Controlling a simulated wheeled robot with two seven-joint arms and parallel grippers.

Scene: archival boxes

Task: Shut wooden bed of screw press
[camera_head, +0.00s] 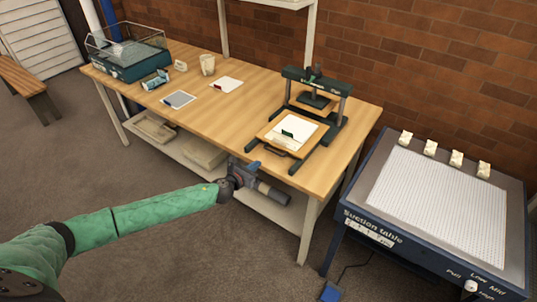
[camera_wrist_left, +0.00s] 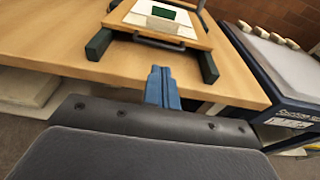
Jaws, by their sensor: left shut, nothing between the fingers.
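The dark green screw press (camera_head: 317,92) stands at the right end of the wooden table. Its wooden bed (camera_head: 267,134) is slid out toward the table's front edge, with white sheets and a small green piece (camera_head: 288,133) on it. A dark handle (camera_head: 269,153) is on the bed's front; the handle also shows in the left wrist view (camera_wrist_left: 159,42). My left gripper (camera_head: 253,166) is shut and empty, just off the table's front edge, short of the handle. In the left wrist view its blue fingers (camera_wrist_left: 162,76) point toward the handle, apart from it. My right gripper is not in view.
A suction table (camera_head: 354,208) with small weights stands at the right. A wire-topped teal box (camera_head: 122,70), a cup (camera_head: 207,64) and flat items lie on the table's left half. The front middle of the wooden table (camera_head: 220,120) is clear.

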